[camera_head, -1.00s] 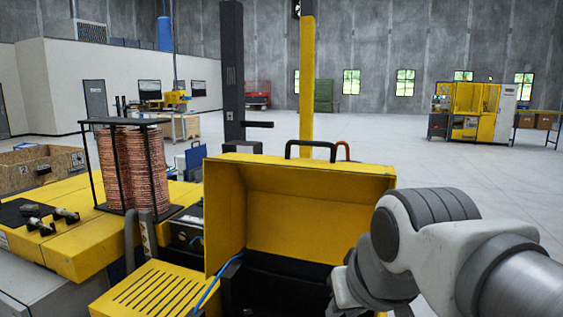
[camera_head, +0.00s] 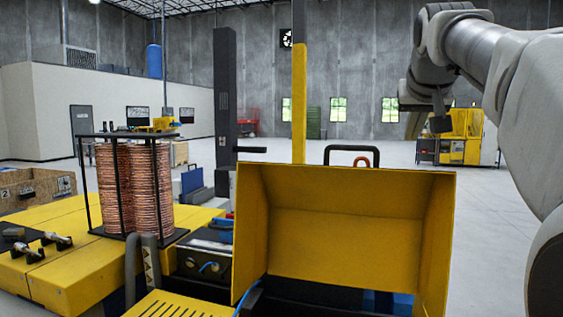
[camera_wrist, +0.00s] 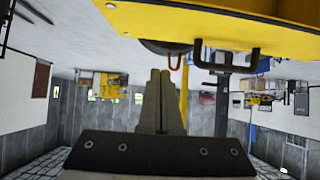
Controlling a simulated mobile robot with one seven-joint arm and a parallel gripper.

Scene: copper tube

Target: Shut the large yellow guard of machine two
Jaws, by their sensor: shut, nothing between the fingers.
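The large yellow guard (camera_head: 345,235) stands raised in the head view, its hollow inside facing me. A black handle (camera_head: 352,150) shows above its top edge. In the wrist view, which looks upside down, the guard (camera_wrist: 230,22) fills the top, and its black handle (camera_wrist: 226,62) hangs down to the right of my fingers. My gripper (camera_wrist: 160,74) is shut and empty, apart from the guard and handle in the picture. In the head view my arm is raised at the right, above and right of the guard. The fingertips are hard to make out there.
A rack of copper coils (camera_head: 135,188) stands on the yellow machine bed at left. A dark post (camera_head: 224,100) and a yellow post (camera_head: 299,100) rise behind the guard. A blue cable (camera_head: 247,298) runs by its lower left edge. Open floor lies to the right.

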